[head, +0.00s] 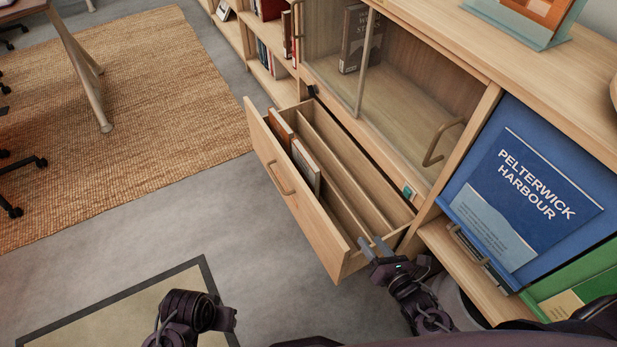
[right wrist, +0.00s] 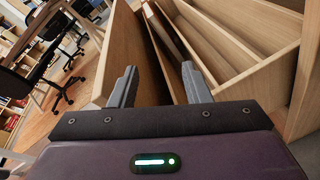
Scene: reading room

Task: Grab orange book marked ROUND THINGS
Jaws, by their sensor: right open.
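An orange-brown book (head: 281,128) stands at the far end of the open drawer (head: 292,210). A second book (head: 306,166), pale grey with a brownish edge, stands nearer in the same front compartment. I cannot read a title on either, so I cannot confirm which is marked ROUND THINGS. My right gripper (head: 375,244) is open and empty at the drawer's near end, well apart from both books. In the right wrist view its fingers (right wrist: 159,84) point along the drawer. My left arm shows at the bottom of the head view; its fingers do not show.
The drawer has long dividers, and its near part is empty. A glass-fronted cabinet (head: 375,85) with a handle stands above it. A blue PELTERWICK HARBOUR display (head: 525,190) is at the right. Office chairs and a table (head: 75,55) stand on the woven rug (head: 150,110). Floor before the drawer is clear.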

